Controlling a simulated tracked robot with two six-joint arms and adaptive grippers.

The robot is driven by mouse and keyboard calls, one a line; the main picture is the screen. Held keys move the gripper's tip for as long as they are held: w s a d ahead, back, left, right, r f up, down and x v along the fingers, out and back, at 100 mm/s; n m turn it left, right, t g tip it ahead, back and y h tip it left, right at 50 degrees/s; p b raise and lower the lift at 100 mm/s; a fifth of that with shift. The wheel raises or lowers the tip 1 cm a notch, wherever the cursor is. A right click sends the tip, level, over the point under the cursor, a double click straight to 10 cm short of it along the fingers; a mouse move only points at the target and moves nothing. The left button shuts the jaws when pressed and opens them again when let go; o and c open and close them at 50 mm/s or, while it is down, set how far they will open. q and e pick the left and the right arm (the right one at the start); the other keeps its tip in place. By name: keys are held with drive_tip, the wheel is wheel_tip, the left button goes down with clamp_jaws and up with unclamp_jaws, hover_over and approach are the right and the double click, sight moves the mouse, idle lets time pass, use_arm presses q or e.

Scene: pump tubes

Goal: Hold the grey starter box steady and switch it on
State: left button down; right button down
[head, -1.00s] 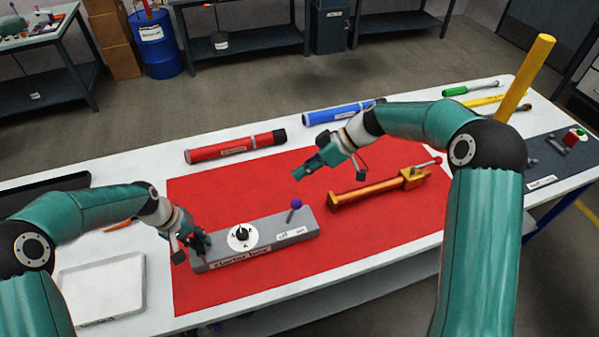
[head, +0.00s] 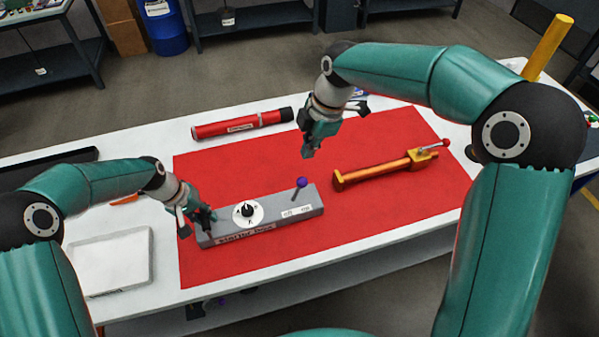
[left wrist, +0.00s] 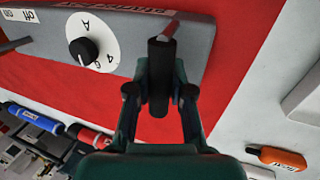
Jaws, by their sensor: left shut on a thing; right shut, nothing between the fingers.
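The grey starter box (head: 265,222) lies on the red mat (head: 360,212) in the head view. It has a white dial with a black knob (head: 247,211), and a lever with a purple ball (head: 301,182) near its right end, by a label. My left gripper (head: 207,219) is shut on the box's left end; the left wrist view shows its fingers (left wrist: 162,75) there, beside the box (left wrist: 120,35) and its dial (left wrist: 88,51). My right gripper (head: 308,150) is shut and empty, in the air above and behind the lever, apart from it.
An orange pump (head: 375,171) with a red-tipped handle lies on the mat to the right. A red tube (head: 240,124) lies behind the mat. A white tray (head: 112,262) is at the left front. A yellow post (head: 549,45) stands at the far right.

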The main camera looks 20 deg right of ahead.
drive_tip(key=a, duration=0.1)
hover_over(300, 182)
drive_tip(key=s+a, duration=0.1)
drive_tip(key=a, duration=0.1)
drive_tip(key=s+d+x, duration=0.1)
drive_tip(key=d+x, duration=0.1)
drive_tip(key=x, duration=0.6)
drive_tip(key=f, duration=0.1)
drive_tip(key=d+f, duration=0.1)
drive_tip(key=w+f, duration=0.1)
drive_tip(key=f, duration=0.1)
drive_tip(key=shift+d+f, duration=0.1)
drive_tip(key=shift+d, duration=0.1)
